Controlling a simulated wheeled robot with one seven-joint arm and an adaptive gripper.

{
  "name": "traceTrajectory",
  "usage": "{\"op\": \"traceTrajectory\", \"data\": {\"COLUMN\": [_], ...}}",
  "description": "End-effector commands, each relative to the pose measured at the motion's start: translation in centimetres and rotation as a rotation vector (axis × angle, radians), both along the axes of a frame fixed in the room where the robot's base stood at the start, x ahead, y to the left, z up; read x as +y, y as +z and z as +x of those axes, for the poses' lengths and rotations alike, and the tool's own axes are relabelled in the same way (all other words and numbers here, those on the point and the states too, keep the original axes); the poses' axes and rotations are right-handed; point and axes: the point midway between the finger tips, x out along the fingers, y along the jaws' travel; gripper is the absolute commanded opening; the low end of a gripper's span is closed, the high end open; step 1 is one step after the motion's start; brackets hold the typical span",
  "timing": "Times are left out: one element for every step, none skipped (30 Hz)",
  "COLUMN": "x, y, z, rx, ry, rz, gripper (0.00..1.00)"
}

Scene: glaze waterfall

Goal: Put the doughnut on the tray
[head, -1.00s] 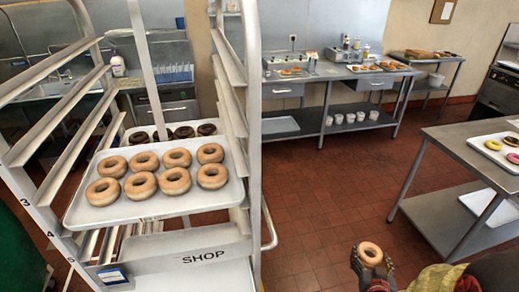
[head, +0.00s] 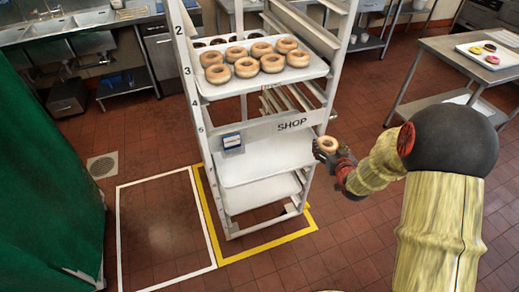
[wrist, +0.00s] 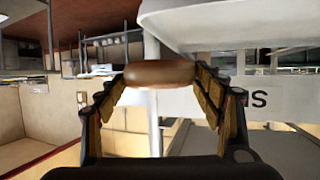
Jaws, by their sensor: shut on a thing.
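My gripper (head: 327,150) is shut on a plain brown ring doughnut (head: 327,144), beside the right side of the metal rack. The wrist view shows the doughnut (wrist: 160,73) edge-on between the two fingers (wrist: 160,95). In the head view, a white tray (head: 214,90) on an upper rack level bears several similar doughnuts (head: 246,67). Below the SHOP sign, an empty white tray (head: 262,166) slides out toward the front of the rack. My gripper is to the right of this empty tray, apart from it.
The rack's uprights (head: 194,115) and SHOP crossbar (head: 292,125) stand close to my gripper. A lower level holds another bare white tray (head: 262,192). A steel table (head: 440,60) at right bears a tray of coloured doughnuts (head: 475,50). A green curtain (head: 40,150) hangs at left; the floor right of the rack is clear.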

Motion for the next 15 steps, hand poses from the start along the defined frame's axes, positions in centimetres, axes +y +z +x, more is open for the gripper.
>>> {"op": "traceTrajectory", "data": {"x": [-1.6,-2.1,-2.8,-3.3,-3.7,-4.2,-4.6,-4.8,-5.1,-5.3,-5.4,-5.5,-5.5,-5.5,-5.3], "y": [0.9,1.4,2.0,2.5,2.9,3.5,3.8,4.2,4.6,4.8,5.0,5.3,5.4,5.5,5.6], "z": [1.4,2.1,2.9,3.5,4.1,4.7,5.1,5.5,5.9,6.2,6.4,6.6,6.7,6.8,6.8], "rx": [-0.002,-0.001,-0.002,-0.001,-0.001,0.001,0.001,0.001,0.0,0.0,0.001,0.001,0.001,0.002,0.001], "ry": [0.022,0.041,0.069,0.09,0.112,0.143,0.166,0.19,0.223,0.248,0.273,0.304,0.327,0.349,0.379], "rz": [-0.003,-0.003,-0.002,-0.002,-0.002,-0.003,-0.002,-0.002,-0.002,-0.002,-0.001,-0.001,0.0,0.0,0.0], "gripper": [0.43,0.43,0.43,0.43,0.43,0.43,0.43,0.43,0.43,0.43,0.43,0.43,0.43,0.43,0.43]}}
